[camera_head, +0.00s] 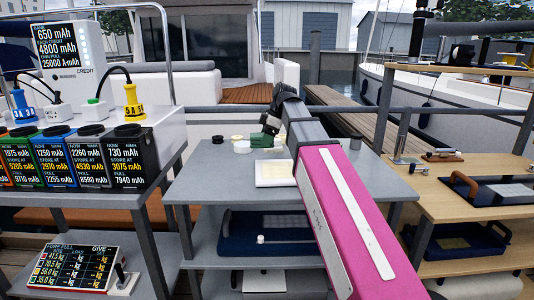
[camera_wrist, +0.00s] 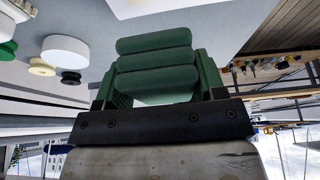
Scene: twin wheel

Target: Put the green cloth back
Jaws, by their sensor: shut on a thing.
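The green cloth (camera_wrist: 155,62) looks like a stack of rounded folds in the wrist view. My gripper (camera_wrist: 158,75) is shut on it, with a finger at each side. In the head view the cloth (camera_head: 262,141) shows as a small green patch under my gripper (camera_head: 268,131), above the grey table. Whether it touches anything below cannot be told. My pink arm hides part of the table to its right.
A cream-white pad (camera_head: 272,180) lies on the grey table (camera_head: 215,185). A white round piece (camera_wrist: 65,50) stands near small cream and black discs. A blue tray (camera_head: 240,232) sits on the shelf below. Battery boxes (camera_head: 85,150) stand left; a wooden bench (camera_head: 450,205) stands right.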

